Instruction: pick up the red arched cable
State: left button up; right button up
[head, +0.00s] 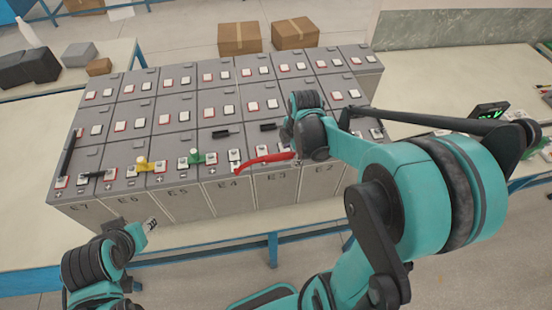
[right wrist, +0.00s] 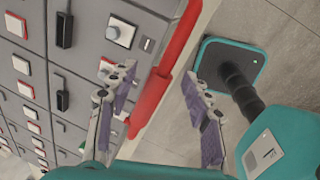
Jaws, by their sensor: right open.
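The red arched cable (head: 265,160) lies along the front edge of the battery block in the head view, above the E4 and E3 labels. Its right end is hidden behind my right wrist. In the right wrist view the cable (right wrist: 152,100) runs slanting up between the two spread fingers of my right gripper (right wrist: 160,76). The gripper is open, and I cannot tell whether its fingers touch the cable. My left gripper (head: 150,225) is low at the left, in front of the battery block and away from the cable; its fingers are too small to judge.
The battery rows (head: 190,113) fill the table's middle. Yellow (head: 150,164) and green (head: 197,157) clamps and a black connector (head: 98,175) sit along the front row. Cardboard boxes (head: 240,38) stand behind. The floor in front is clear apart from my base.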

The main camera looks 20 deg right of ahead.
jog(key=shift+w+f, duration=0.25)
jog(key=shift+f, duration=0.9)
grip_shut()
jog(key=shift+r, duration=0.1)
